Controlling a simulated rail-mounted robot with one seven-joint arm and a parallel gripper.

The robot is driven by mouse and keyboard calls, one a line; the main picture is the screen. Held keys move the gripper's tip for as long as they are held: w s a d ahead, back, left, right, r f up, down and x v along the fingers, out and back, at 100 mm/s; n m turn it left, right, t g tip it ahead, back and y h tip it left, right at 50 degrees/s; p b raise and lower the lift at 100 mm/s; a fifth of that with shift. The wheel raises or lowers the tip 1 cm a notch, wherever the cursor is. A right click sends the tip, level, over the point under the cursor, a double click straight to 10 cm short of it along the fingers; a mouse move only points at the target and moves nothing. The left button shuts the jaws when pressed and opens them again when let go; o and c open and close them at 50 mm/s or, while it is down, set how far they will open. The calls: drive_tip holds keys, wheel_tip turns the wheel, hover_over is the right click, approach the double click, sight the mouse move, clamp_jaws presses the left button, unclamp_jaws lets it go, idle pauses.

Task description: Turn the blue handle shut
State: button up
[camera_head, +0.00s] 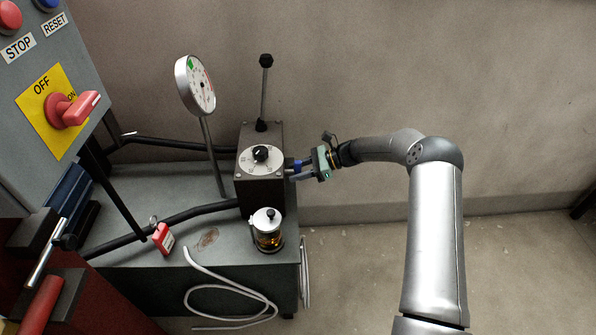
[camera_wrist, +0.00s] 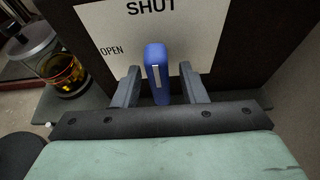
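The blue handle (camera_wrist: 157,60) sticks out from a dark box (camera_head: 259,190) in front of a label plate (camera_wrist: 185,30) marked SHUT at the top and OPEN at the left. In the wrist view the handle appears upright, with a pale stripe on its near end. In the head view it shows as a small blue patch (camera_head: 297,165) on the box's right side. My gripper (camera_wrist: 160,82) is open, with one finger on each side of the handle. Small gaps show between handle and fingers. The handle's base is partly hidden.
A dial with a black knob (camera_head: 261,153) and an upright lever (camera_head: 265,85) are on the box. A glass jar with amber liquid (camera_head: 267,232) stands close in front. A round gauge (camera_head: 196,86) rises behind. The floor to the right (camera_head: 530,260) is clear.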

drive_tip(key=v, duration=1.7)
drive_tip(key=shift+d, duration=0.2)
drive_tip(key=shift+r, duration=0.1)
drive_tip(key=s+a+r+n+g+h+p, duration=0.1)
drive_tip(key=s+a+r+n+h+p, duration=0.2)
drive_tip(key=s+r, duration=0.5)
drive_tip(key=s+a+r+n+h+p, duration=0.1)
drive_tip(key=s+r+n+h+p, duration=0.2)
drive_tip(key=s+r+n+h, duration=0.35)
drive_tip(key=s+d+r+n+t+h+p, duration=0.1)
drive_tip(key=s+d+r+n+p, duration=0.1)
drive_tip(key=s, duration=0.7)
drive_tip(key=s+d+r+n+t+h+p, duration=0.1)
drive_tip(key=s+d+r+n+p, duration=0.1)
drive_tip(key=s, duration=0.7)
drive_tip(key=s+d+r+n+t+h+p, duration=0.1)
drive_tip(key=s+d+r+n+p, duration=0.1)
drive_tip(key=s+r, duration=0.3)
drive_tip(key=s+n, duration=0.1)
drive_tip(key=s, duration=0.3)
drive_tip(key=shift+n+h, duration=0.35)
drive_tip(key=shift+s, duration=0.15)
